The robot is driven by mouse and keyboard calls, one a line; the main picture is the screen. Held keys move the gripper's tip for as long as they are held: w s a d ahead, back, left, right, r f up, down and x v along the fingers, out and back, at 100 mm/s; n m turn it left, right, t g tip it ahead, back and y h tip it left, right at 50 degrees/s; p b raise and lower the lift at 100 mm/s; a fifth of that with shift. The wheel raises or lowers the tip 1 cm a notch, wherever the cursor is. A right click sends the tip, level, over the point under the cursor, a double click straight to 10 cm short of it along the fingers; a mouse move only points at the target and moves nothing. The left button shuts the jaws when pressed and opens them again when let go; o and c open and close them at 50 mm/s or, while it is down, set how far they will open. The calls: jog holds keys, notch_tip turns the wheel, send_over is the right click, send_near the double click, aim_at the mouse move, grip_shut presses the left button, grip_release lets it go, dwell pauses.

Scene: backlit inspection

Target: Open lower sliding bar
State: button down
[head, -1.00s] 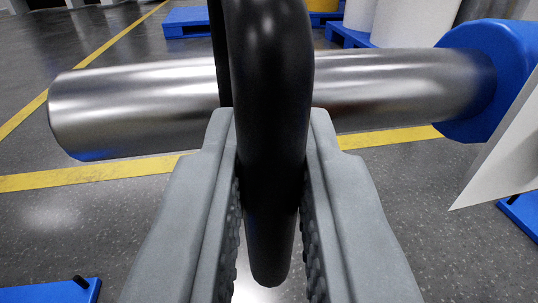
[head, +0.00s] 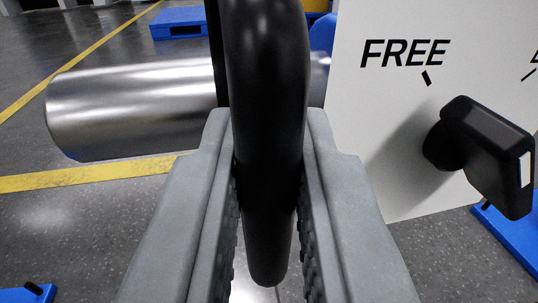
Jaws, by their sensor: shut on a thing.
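My gripper (head: 268,150) is in the middle of the head view, its grey padded fingers on either side of a thick black curved handle (head: 267,90). It is shut on the handle, whose rounded lower end hangs down between the fingers. A thin dark upright strip shows just behind the handle at the top. A shiny metal cylinder (head: 130,110) lies horizontally behind the handle. Its right part is hidden by the handle and a white panel. I cannot tell what the handle is fixed to, nor which part is the lower sliding bar.
The white panel (head: 390,130) at right reads "FREE" and bears a black knob (head: 490,155), close to my right finger. Blue pallets (head: 180,22) stand at the back.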

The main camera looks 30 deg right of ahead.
jog(key=c, duration=1.5)
grip_release()
jog(key=v, duration=1.2)
jog(key=shift+w, duration=0.1)
